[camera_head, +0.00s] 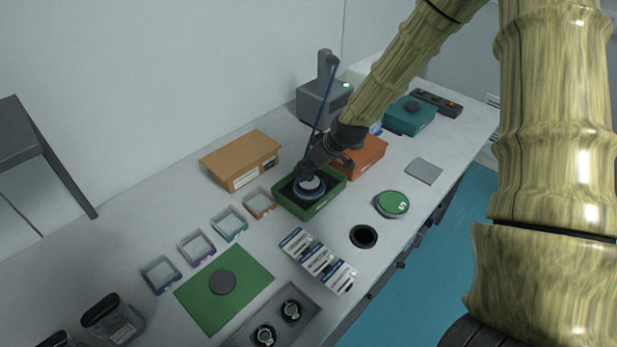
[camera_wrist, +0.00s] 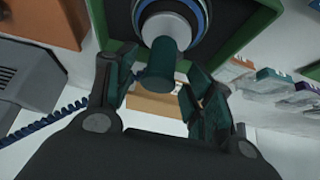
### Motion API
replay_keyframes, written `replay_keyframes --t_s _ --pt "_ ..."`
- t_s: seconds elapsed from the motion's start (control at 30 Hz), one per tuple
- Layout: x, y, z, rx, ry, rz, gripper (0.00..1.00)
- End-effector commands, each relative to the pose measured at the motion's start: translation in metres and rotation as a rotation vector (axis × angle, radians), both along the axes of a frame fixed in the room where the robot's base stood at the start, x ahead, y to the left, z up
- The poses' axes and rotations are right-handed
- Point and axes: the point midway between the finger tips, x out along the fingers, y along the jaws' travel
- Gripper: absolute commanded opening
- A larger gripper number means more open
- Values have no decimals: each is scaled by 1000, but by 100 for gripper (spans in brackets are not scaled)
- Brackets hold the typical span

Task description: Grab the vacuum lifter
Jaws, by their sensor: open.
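The vacuum lifter (camera_head: 309,188) stands in a green open tray (camera_head: 325,204) on the table, with a pale round base and a blue ring. Its dark teal handle (camera_wrist: 157,66) points toward the camera in the wrist view, where its base (camera_wrist: 168,24) shows behind it. My gripper (camera_wrist: 159,68) is open, with one finger on each side of the handle. A gap shows on the right of the handle; whether the left finger touches it I cannot tell. In the head view my gripper (camera_head: 314,170) covers the handle from above.
A grey unit (camera_head: 322,100) with a blue cord (camera_head: 326,95) stands behind the tray. An orange box (camera_head: 364,156) is close on the right, a cardboard box (camera_head: 240,160) on the left. Small clear trays, white packs (camera_head: 318,260) and a green mat (camera_head: 245,285) lie nearer.

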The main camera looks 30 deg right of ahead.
Motion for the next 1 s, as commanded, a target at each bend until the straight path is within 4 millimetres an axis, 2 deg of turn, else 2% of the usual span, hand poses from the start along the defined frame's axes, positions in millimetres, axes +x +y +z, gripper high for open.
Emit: replay_keyframes --t_s 0.27,0.6,1.0 --pt "-1 0 0 0 -7 -2 53" --pt "23 6 -22 -1 0 1 53" --pt "34 10 -41 0 -2 1 53"
